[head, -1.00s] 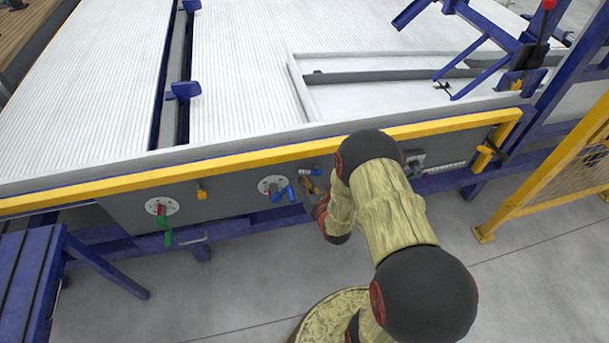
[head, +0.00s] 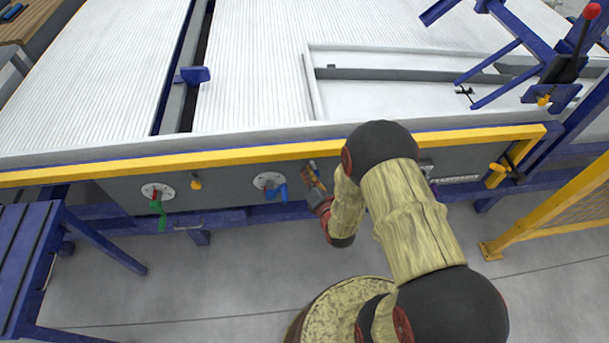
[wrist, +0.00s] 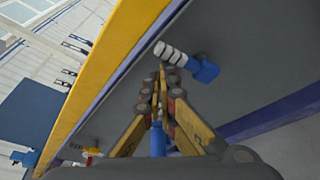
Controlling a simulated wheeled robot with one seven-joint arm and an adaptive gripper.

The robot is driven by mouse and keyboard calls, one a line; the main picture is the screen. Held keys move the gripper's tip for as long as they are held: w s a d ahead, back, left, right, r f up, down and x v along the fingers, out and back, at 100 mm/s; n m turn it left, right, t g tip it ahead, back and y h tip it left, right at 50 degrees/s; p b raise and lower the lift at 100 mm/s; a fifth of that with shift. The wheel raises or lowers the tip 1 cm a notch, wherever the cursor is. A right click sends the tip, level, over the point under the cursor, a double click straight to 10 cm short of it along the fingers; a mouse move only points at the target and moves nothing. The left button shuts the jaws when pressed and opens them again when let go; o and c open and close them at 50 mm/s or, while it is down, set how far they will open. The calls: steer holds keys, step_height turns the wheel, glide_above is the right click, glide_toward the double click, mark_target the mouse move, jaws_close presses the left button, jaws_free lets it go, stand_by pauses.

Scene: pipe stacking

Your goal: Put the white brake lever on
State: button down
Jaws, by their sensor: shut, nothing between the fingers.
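A lever with a white ribbed grip and a blue end (wrist: 204,70) sits on the grey panel just beyond my fingertips in the wrist view. I take it for the white brake lever; its exact setting cannot be told. My gripper (wrist: 162,78) is shut and empty, its fingertips close to the white grip; contact cannot be told. In the head view my gripper (head: 312,174) is in front of the grey panel, below the yellow rail, and hides this lever.
A blue handle (head: 280,193) on a white disc is just left of my gripper. A green handle (head: 158,205) and a small yellow knob (head: 196,184) are farther left. The yellow rail (head: 230,160) runs above the panel. A yellow mesh fence (head: 555,207) stands at right.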

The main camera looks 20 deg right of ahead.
steer(key=shift+s+d+r, duration=0.1)
steer(key=shift+d+r, duration=0.2)
steer(key=shift+d, duration=0.25)
stand_by(0.4)
